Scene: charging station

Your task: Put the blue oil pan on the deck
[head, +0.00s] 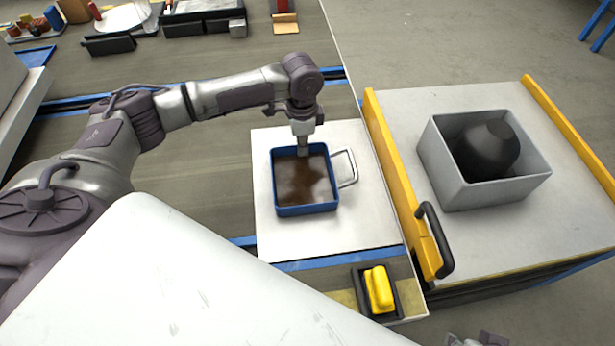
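The blue oil pan (274,182) is a square tray with brown, oily-looking contents and a metal loop handle on its right side. It appears level, on or just above a white panel (270,232). My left gripper (303,149) points down at the pan's far rim, with a fingertip showing just inside it. Whether the fingers are closed on the rim cannot be told. To the right is a light grey deck (402,112) between yellow rails. A small part of what may be my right gripper (480,340) shows at the bottom edge.
A grey bin (437,165) holding a dark rounded object (487,150) stands on the deck. The near yellow rail (395,170), with a black handle (437,238), lies between pan and deck. A yellow block (379,289) sits in a black holder nearby. Tools line the back.

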